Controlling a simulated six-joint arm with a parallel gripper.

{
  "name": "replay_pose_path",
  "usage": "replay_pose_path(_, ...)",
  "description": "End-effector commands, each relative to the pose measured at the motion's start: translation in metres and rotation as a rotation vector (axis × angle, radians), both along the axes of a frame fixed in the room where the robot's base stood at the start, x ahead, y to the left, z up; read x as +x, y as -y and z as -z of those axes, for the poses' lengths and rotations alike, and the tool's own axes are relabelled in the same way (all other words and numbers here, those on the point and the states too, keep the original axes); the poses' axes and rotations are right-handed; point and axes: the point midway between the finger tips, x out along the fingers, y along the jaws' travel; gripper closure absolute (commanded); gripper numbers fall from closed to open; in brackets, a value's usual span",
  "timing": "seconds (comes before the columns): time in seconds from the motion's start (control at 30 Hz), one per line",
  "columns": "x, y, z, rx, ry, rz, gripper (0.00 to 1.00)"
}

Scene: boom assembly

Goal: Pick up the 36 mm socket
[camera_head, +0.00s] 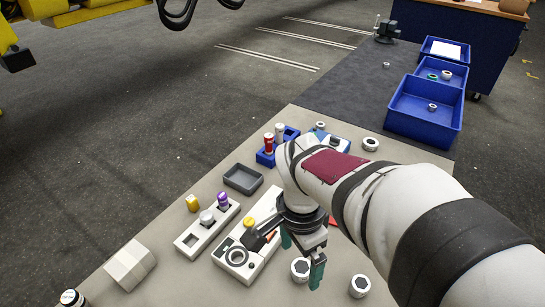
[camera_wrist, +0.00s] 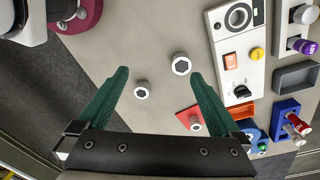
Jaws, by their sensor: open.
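My gripper (camera_head: 301,267) is open and empty, pointing down over the bench; its green fingers also show in the wrist view (camera_wrist: 160,74). Two pale sockets with dark hexagonal openings stand on the bench below. The nearer-to-panel socket (camera_head: 300,270) also shows in the wrist view (camera_wrist: 181,65), close to the right fingertip. The other socket (camera_head: 360,286) shows in the wrist view (camera_wrist: 142,90), close to the left finger and looking slightly smaller. A third small socket-like piece (camera_wrist: 195,123) is at a red mat (camera_wrist: 186,115). No size marks are readable, so I cannot tell which is 36 mm.
A white control panel (camera_head: 236,258) lies left of my gripper. A grey tray (camera_head: 243,179), a blue holder (camera_head: 266,157) and a white rack (camera_head: 196,238) stand farther left and back. Blue bins (camera_head: 418,131) are at the back right. The bench around the two sockets is clear.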

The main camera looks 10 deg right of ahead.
Motion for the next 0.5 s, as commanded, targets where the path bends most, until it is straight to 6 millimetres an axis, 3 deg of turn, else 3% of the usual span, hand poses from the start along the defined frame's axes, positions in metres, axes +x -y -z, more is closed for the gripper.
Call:
replay_pose_path(0.03,0.025,0.006,0.011,-0.037,0.000,0.131,0.00)
replay_pose_path(0.1,0.053,0.014,0.025,-0.081,0.021,0.301,0.00)
replay_pose_path(0.2,0.074,0.019,0.039,-0.113,0.044,0.440,0.00)
replay_pose_path(0.27,0.078,0.022,0.048,-0.120,0.049,0.471,0.00)
replay_pose_path(0.5,0.075,0.031,0.114,-0.120,0.045,0.478,0.00)
